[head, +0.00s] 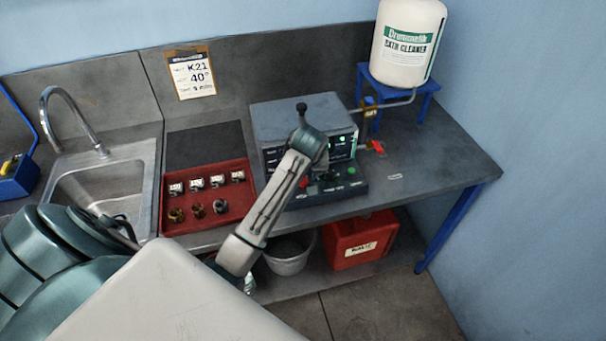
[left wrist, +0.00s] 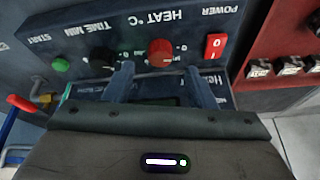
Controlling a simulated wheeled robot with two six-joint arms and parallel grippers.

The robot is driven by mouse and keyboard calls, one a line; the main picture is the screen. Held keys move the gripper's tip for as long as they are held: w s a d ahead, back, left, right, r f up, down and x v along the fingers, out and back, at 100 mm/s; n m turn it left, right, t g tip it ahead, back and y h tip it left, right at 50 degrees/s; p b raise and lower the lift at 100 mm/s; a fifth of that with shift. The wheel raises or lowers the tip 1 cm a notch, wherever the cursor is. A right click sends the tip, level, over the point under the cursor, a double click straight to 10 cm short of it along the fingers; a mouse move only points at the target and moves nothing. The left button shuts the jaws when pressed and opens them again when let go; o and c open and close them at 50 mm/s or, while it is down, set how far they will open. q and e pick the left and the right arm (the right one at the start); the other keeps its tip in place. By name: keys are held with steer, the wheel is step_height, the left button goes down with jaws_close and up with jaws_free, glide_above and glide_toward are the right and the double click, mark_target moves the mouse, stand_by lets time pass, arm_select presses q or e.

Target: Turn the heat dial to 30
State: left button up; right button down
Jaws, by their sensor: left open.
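The heat dial (left wrist: 160,52) is a red knob under the HEAT °C label, shown upside down in the left wrist view. My left gripper (left wrist: 159,70) is open, with one finger on each side of the dial's line. The dial shows just beyond the fingertips, and no contact is visible. Its pointer and most of its scale are too small or hidden to read. In the head view my left arm reaches over the front of the grey bench unit (head: 292,118) and hides the dial. My right gripper is not in view.
Beside the dial are a red power switch (left wrist: 215,46), a black time knob (left wrist: 102,58) and a green start button (left wrist: 61,64). A red tray (head: 232,205) with small parts lies left of the unit. A red-handled valve (head: 377,147) stands right. A card (head: 191,72) reads 40°.

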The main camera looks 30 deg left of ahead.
arm_select(q)
steer(key=shift+p+x, duration=0.45)
steer(key=shift+x, duration=1.75)
steer(key=shift+c, duration=0.4)
steer(key=c, duration=0.9)
steer(key=m+h, duration=0.1)
steer(key=m, duration=0.3)
steer(key=shift+a+t, duration=0.15)
steer(key=shift+t, duration=0.25)
steer(key=shift+s+m+h, duration=0.1)
steer(key=shift+m+h, duration=0.8)
steer(key=shift+m, duration=1)
